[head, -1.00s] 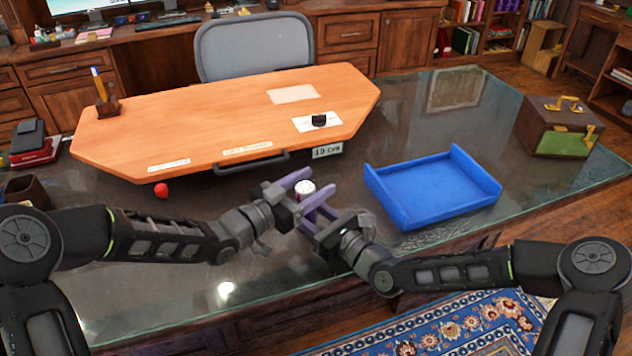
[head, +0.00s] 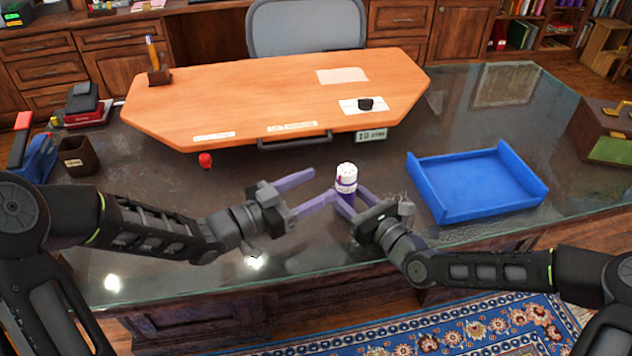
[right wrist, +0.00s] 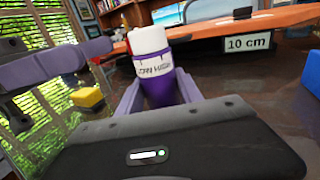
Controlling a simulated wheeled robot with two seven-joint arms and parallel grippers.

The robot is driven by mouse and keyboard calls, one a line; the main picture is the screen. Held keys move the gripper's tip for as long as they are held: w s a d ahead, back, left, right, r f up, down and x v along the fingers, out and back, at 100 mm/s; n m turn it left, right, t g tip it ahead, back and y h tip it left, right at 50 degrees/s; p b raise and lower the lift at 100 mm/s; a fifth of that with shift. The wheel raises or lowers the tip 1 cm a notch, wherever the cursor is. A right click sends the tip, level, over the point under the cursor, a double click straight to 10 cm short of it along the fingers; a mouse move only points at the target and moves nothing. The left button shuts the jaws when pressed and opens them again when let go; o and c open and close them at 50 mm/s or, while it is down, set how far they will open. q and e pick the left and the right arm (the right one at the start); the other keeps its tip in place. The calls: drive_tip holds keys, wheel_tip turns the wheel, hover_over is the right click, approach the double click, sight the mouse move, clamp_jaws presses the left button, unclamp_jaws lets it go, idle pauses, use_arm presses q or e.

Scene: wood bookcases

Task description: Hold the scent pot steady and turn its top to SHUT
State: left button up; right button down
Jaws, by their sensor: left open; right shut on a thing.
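The scent pot (head: 346,178) is a small upright cylinder with a white top and a purple body. It shows close up in the right wrist view (right wrist: 157,62), where lettering on its white band is too unclear to read. My right gripper (head: 350,203) is shut on the pot's lower body, which its purple fingers partly hide. My left gripper (head: 322,186) is open and empty, just left of the pot, its fingers pointing toward it. Whether a left fingertip touches the pot, I cannot tell.
A blue tray (head: 410,178) stands to the right on the glass-topped desk (head: 300,240). An orange board (head: 260,100) with a dark handle and a "10 cm" sign (head: 371,135) lies behind. A red object (head: 205,159) and a brown cup (head: 77,158) are at left.

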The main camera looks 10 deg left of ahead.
drive_tip(key=c, duration=0.7)
unclamp_jaws()
drive_tip(key=v, duration=1)
drive_tip(key=shift+s+d, duration=0.15)
drive_tip(key=shift+d, duration=0.1)
drive_tip(key=shift+s+d, duration=0.4)
drive_tip(key=shift+s, duration=0.15)
